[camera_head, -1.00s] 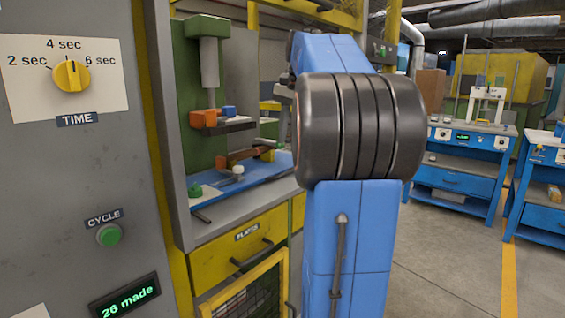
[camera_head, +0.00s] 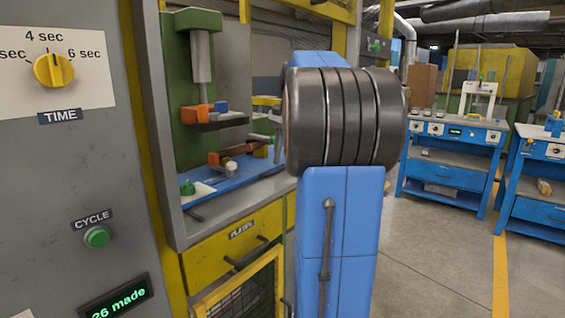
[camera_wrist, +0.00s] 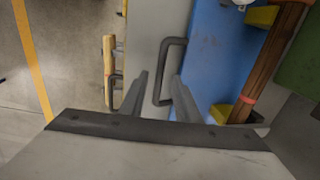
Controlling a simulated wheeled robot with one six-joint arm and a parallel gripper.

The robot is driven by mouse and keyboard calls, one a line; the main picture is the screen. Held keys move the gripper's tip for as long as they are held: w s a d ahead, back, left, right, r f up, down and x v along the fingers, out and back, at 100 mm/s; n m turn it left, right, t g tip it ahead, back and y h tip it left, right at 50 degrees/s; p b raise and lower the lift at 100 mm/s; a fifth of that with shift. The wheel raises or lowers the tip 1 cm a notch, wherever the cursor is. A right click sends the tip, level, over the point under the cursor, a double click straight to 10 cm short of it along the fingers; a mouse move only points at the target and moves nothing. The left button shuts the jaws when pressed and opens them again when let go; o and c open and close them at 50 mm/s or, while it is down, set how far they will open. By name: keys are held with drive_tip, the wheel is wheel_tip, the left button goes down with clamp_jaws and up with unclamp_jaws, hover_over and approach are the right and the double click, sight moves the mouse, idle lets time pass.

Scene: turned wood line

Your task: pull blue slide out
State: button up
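The blue slide (camera_head: 245,174) lies in the bay of the green and grey machine in the head view, left of my arm. In the wrist view the blue slide (camera_wrist: 212,65) fills the right of centre, with a dark U-shaped handle (camera_wrist: 157,88) along its left edge. My gripper (camera_wrist: 160,76) is open, with one finger on each side of the handle's bar. Whether a finger touches the bar, I cannot tell.
A brown turned bar (camera_wrist: 275,55) sits in yellow supports (camera_wrist: 242,113) on the slide. A yellow drawer (camera_head: 235,245) is below the bay. The TIME knob (camera_head: 54,70) and green CYCLE button (camera_head: 97,237) are at left. Open floor (camera_head: 440,250) lies to the right.

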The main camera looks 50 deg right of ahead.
drive_tip(key=shift+w+f, duration=0.15)
drive_tip(key=shift+f, duration=0.45)
clamp_jaws()
drive_tip(key=s+d, duration=0.2)
drive_tip(key=s, duration=2.3)
drive_tip(key=shift+s, duration=0.2)
unclamp_jaws()
drive_tip(key=shift+s, duration=0.1)
